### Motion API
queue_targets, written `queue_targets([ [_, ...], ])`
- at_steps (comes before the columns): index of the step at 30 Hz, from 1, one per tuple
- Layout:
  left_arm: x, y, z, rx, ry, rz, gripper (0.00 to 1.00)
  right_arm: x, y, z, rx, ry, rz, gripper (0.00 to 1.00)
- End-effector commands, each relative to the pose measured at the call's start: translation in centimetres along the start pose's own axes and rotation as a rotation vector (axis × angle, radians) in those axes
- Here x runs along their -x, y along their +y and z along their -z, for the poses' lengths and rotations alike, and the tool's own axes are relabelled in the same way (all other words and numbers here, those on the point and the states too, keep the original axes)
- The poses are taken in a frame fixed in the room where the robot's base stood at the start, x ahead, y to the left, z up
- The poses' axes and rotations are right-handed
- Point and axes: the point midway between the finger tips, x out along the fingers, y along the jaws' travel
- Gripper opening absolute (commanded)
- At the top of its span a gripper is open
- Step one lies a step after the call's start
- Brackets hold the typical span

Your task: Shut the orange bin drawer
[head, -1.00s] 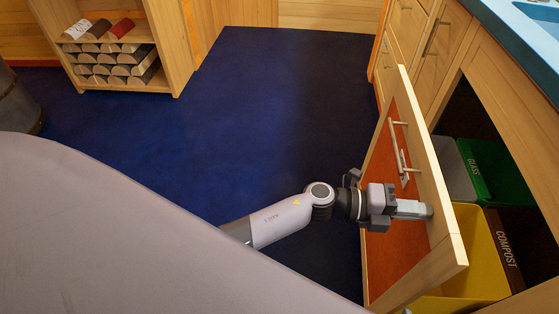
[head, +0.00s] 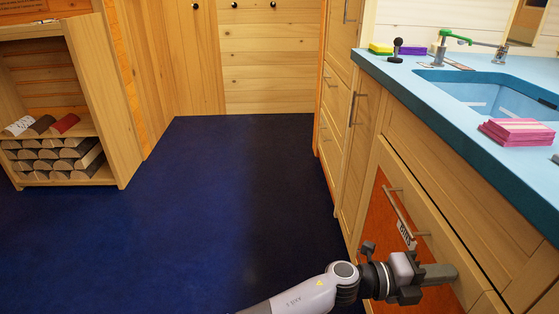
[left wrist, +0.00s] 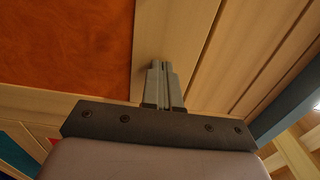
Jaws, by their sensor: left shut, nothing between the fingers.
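The orange bin drawer (head: 381,222) has an orange front panel in a pale wood frame, with a bar handle and a label under it. Its front sits flush or nearly flush with the cabinet face in the head view, and no bins show behind it. Its lower part is cut off or behind my arm. The orange panel also shows in the left wrist view (left wrist: 70,40). My left gripper (head: 445,273) is shut and empty, its fingertips at the right part of the wood frame. The fingers (left wrist: 160,78) point at that frame in the left wrist view. My right gripper is not in view.
A blue counter (head: 420,95) with a sink (head: 490,95) runs above the cabinets. A wooden shelf with logs (head: 55,155) stands at the left. The blue floor (head: 220,220) between is clear.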

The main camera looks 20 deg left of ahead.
Motion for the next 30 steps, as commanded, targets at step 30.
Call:
queue_targets([
  [30,-1.2,-0.4,-0.5,-0.005,-0.004,0.004,0.0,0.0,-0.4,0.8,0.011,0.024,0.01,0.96],
])
